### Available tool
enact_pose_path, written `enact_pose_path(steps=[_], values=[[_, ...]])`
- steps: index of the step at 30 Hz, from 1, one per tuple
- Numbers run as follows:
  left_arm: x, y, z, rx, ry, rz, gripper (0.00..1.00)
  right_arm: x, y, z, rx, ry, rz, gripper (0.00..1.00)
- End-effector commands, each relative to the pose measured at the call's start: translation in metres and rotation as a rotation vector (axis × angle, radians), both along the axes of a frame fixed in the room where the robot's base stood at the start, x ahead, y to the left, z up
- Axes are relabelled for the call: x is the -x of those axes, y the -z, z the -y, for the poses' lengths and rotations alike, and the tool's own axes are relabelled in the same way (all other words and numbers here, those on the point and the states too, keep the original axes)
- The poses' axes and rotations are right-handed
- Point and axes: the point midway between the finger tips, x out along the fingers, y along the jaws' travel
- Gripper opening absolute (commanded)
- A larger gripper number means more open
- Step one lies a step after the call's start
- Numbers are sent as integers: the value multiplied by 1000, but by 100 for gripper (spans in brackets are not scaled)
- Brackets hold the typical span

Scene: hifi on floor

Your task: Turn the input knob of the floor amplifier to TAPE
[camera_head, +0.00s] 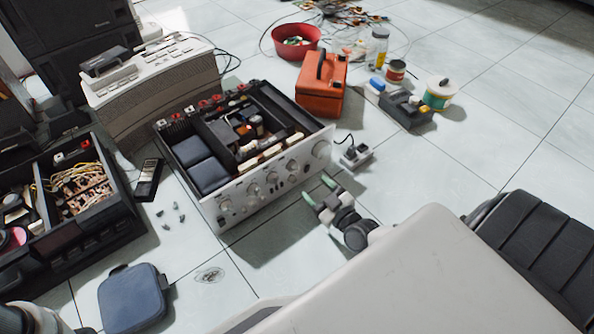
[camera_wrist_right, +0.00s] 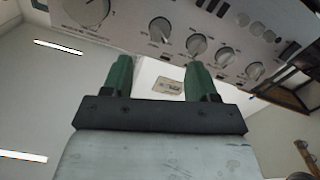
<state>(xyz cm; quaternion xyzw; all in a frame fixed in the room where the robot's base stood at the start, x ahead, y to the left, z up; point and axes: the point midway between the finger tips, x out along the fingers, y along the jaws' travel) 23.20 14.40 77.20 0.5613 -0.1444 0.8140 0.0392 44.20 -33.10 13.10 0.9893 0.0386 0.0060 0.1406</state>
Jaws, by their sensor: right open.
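The amplifier (camera_head: 245,150) sits on the floor with its top cover off, and its silver front panel (camera_head: 262,187) faces my right arm. Several round knobs line the panel, with a large knob (camera_head: 321,149) at the right end. In the right wrist view the panel appears upside down, with the large knob (camera_wrist_right: 86,11) at top left and smaller knobs (camera_wrist_right: 160,30) beside it. Labels are too small to read, so I cannot tell which is the input knob. My right gripper (camera_head: 318,190) is open and empty, its green fingers pointing toward the panel, apart from it.
An orange case (camera_head: 321,85), a red bowl (camera_head: 297,42) and a small box with a cable (camera_head: 356,155) stand beyond or right of the amplifier. Tiles before the panel are mostly clear.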

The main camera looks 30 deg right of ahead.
Motion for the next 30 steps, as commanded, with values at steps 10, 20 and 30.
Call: enact_pose_path(steps=[10,20,30], values=[[-1,44,0,-1,-1,-3,59,-65,4,-5,0,0,4,59],[-1,52,0,-1,-1,-3,59,-87,1,-7,1,-1,0,59],[-1,52,0,-1,-1,-3,59,-86,0,-7,1,-1,-1,38]])
